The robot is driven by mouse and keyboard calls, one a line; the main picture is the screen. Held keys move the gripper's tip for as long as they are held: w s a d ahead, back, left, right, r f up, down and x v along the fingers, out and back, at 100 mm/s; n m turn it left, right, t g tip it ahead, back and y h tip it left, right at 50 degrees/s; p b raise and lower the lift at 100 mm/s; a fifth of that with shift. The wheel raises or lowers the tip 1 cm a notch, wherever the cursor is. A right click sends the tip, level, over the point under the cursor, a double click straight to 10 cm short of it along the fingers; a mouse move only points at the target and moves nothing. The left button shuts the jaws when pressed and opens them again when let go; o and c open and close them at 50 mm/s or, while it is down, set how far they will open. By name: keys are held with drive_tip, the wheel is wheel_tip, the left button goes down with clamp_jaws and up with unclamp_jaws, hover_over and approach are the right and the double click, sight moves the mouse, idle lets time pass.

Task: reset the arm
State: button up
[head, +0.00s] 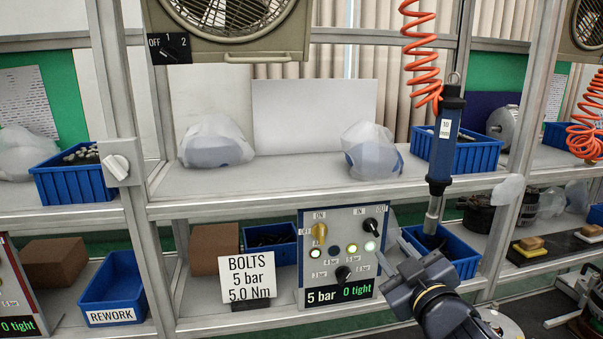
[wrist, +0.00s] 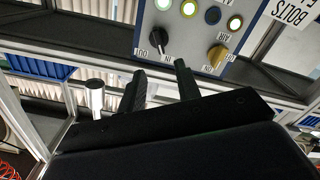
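My gripper (head: 394,255) is in front of the lower shelf, at the right edge of the control panel (head: 330,212) in the head view. Its two dark fingers point up and left toward the panel. In the wrist view the fingers (wrist: 160,84) stand apart with nothing between them, so it is open and empty. The panel (wrist: 222,12) appears upside down there, beyond the fingertips, with a black IN/OUT knob (wrist: 155,39) and a yellow knob (wrist: 217,55). I cannot tell whether a finger touches the panel.
A blue screwdriver (head: 446,140) hangs from an orange coiled hose (head: 421,45) just right of my gripper, its tip over a blue bin (head: 462,262). A BOLTS sign (head: 250,279) stands left of the panel. Shelf posts (head: 524,140) flank the bay.

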sight(374, 226)
drive_tip(key=w, duration=0.3)
drive_tip(key=w+a, duration=0.1)
drive_tip(key=w, duration=0.2)
drive_tip(key=w+b, duration=0.1)
drive_tip(key=w, duration=0.2)
drive_tip(key=shift+a+f, duration=0.2)
drive_tip(key=shift+a, duration=0.2)
drive_tip(key=shift+w+r+m+p, duration=0.2)
drive_tip(key=shift+r+m+p, duration=0.1)
drive_tip(key=shift+p, duration=0.2)
drive_tip(key=shift+s+d+m+p, duration=0.1)
drive_tip(key=shift+s+m+p, duration=0.05)
drive_tip(key=shift+m+p, duration=0.85)
drive_tip(key=m+p, duration=0.8)
drive_tip(key=shift+d+f, duration=0.15)
drive_tip(key=shift+d, duration=0.1)
drive_tip(key=shift+f+m, duration=0.15)
drive_tip(key=shift+m, duration=0.25)
